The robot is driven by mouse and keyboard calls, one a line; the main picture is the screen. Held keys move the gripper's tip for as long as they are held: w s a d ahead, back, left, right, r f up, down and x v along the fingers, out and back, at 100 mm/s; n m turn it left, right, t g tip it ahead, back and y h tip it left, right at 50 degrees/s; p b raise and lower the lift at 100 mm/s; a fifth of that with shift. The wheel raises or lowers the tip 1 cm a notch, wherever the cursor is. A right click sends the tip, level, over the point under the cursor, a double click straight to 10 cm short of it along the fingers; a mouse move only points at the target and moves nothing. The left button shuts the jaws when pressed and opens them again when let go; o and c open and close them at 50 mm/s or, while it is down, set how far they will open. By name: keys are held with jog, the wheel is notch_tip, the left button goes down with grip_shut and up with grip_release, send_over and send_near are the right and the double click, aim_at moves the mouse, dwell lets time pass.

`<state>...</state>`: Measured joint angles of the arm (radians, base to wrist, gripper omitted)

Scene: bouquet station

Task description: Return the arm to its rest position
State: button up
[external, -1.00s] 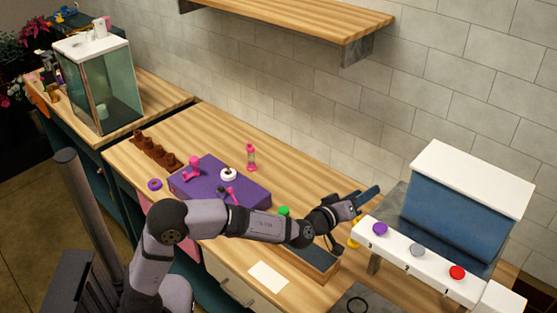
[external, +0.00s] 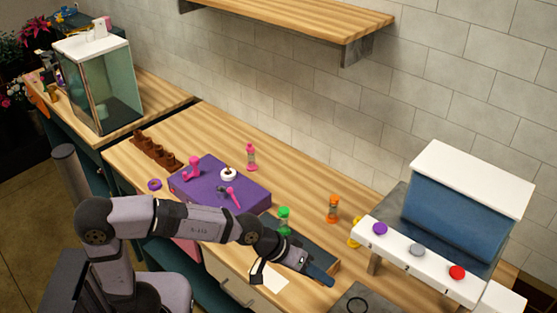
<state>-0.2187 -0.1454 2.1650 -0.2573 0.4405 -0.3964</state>
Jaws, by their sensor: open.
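My arm reaches in from the lower left over the front edge of the wooden counter (external: 215,135). My gripper (external: 322,279) is open, with nothing seen between its fingers. It hangs above the front of the counter, beside the dark tray (external: 318,254) and over the white card (external: 272,277), which it partly hides. A green hourglass-shaped item (external: 284,221) stands just behind my wrist. An orange one (external: 333,209) stands farther back, clear of the gripper.
A purple box (external: 215,172) with pink items on it lies left of the wrist. A pink timer (external: 251,157) stands behind it. At right are a yellow item (external: 355,232), a white panel with coloured knobs (external: 418,262) and a blue, white-topped box (external: 455,215). A shelf (external: 300,22) hangs above.

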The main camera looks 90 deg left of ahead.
jog(key=s+d+f+m+g+p, duration=0.1)
jog(key=s+d+f+m+g, duration=0.2)
jog(key=s+f, duration=0.4)
jog(key=s+d+f+m+g+p, duration=0.1)
jog(key=s+d+f+m+g, duration=0.3)
jog(key=s, duration=1)
notch_tip(320, 180, down, 3)
jog(key=shift+s+f+m+g, duration=0.1)
jog(key=shift+s+m+g, duration=0.3)
jog(key=shift+m, duration=0.7)
jog(key=shift+w, duration=0.15)
